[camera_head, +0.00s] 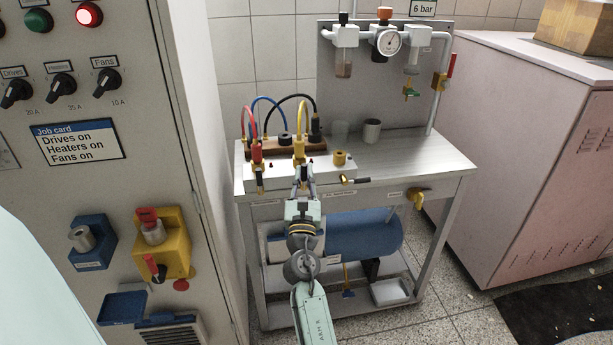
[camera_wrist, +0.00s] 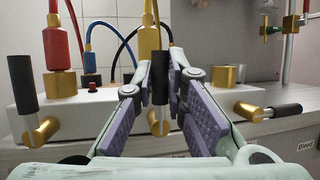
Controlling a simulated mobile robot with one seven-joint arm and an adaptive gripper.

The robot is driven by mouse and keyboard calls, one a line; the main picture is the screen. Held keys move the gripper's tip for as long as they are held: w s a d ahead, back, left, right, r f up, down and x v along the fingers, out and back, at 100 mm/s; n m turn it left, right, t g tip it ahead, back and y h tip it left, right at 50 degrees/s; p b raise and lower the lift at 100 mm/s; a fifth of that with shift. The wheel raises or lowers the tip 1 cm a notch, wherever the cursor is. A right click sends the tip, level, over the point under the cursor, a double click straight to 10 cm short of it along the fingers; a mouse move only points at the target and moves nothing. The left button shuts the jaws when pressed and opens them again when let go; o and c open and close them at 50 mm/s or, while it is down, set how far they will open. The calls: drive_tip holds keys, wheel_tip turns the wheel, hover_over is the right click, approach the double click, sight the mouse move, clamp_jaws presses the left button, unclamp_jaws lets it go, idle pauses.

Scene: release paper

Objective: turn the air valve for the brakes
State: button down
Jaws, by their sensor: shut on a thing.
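A white valve block (camera_head: 285,172) lies along the front of the metal bench and carries three brass valves with black levers. The middle lever (camera_wrist: 158,88) stands upright below the yellow hose fitting (camera_wrist: 149,40). My gripper (camera_wrist: 159,82) is shut on this lever, one finger on each side. The left lever (camera_wrist: 22,85), near the red hose fitting (camera_wrist: 57,50), is upright too. The right lever (camera_wrist: 278,111) lies level, pointing right, near a brass port (camera_wrist: 223,76) with no hose. In the head view my gripper (camera_head: 302,178) is at the block's middle. I cannot read which valve is for the brakes.
A pressure gauge (camera_head: 389,42) and pipes are on the back panel. A grey cup (camera_head: 372,130) stands on the bench, with clear bench top to its right. A blue tank (camera_head: 365,235) is below. A switch cabinet (camera_head: 90,190) is close on the left.

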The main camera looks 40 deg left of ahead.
drive_tip(key=shift+s+a+n, duration=0.1)
drive_tip(key=shift+n, duration=0.3)
drive_tip(key=c, duration=1.6)
unclamp_jaws()
drive_tip(key=v, duration=1.2)
